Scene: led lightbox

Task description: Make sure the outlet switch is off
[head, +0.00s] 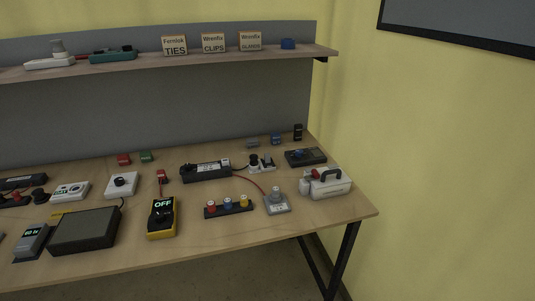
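I cannot tell for sure which item on the workbench (300,224) is the outlet switch. A small white unit with a black round part (260,163) sits at the back right, beside a black box with a pale label (206,170). A grey block with an upright knob or lever (277,202) stands nearer the front, with a red wire running towards it. A white box with a black knob (122,185) sits at centre left. No on or off marking is readable on these. Neither of my grippers is in view.
A shelf (140,65) hangs above. The front right corner is clear.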

